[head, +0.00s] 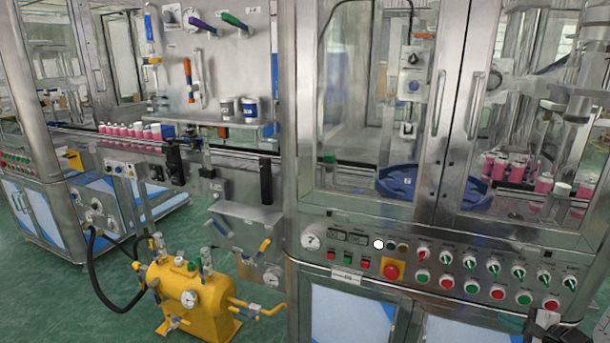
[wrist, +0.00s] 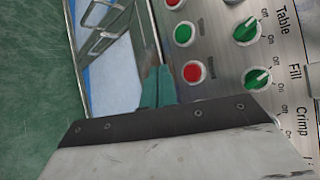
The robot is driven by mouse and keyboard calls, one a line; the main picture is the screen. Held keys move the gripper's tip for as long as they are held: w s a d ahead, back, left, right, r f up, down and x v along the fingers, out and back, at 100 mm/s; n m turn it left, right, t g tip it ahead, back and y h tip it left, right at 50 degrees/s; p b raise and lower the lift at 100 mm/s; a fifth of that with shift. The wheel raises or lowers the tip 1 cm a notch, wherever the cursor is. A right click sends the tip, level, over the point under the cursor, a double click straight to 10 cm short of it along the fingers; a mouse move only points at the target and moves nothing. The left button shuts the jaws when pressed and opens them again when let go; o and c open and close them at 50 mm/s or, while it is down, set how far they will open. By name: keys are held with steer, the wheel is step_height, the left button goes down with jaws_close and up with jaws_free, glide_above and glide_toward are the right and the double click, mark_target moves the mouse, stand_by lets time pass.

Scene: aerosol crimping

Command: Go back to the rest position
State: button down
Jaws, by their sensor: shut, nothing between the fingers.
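My gripper (wrist: 158,88) shows in the wrist view as two teal fingers, closed together and empty. The fingers point towards the control panel (wrist: 245,60), over the edge between its buttons and the blue-white cabinet door below. I cannot tell from this view whether they touch the panel. In the head view the same control panel (head: 455,262) runs along the front of the machine. A small part of my arm's end shows at the lower right of the head view, in front of the panel's lower edge.
The panel carries a red emergency button (head: 393,270) on yellow, several green knobs and red and green buttons. A yellow tank (head: 190,300) with a black hose (head: 100,277) stands at the lower left. Pink cans (head: 130,131) stand on the conveyor. Green floor (head: 60,290) is open at the left.

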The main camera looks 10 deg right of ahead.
steer(key=s+a+r+n+g+y, duration=0.2)
steer(key=a+r+n+g+y, duration=0.25)
steer(key=a+r, duration=0.4)
steer(key=s+a+r+n+g+y, duration=0.3)
steer(key=a+r+g+y, duration=0.15)
steer(key=a, duration=0.75)
steer(key=s+a+r+n+g+h, duration=0.1)
steer(key=s+a+r+n+h, duration=0.4)
steer(key=r, duration=0.4)
steer(key=s+a+r+n+g+h, duration=0.1)
steer(key=s+a+r+n+h, duration=0.5)
steer(key=s+a+r+n, duration=0.1)
steer(key=shift+a+r+n, duration=0.55)
steer(key=shift+a+r, duration=0.3)
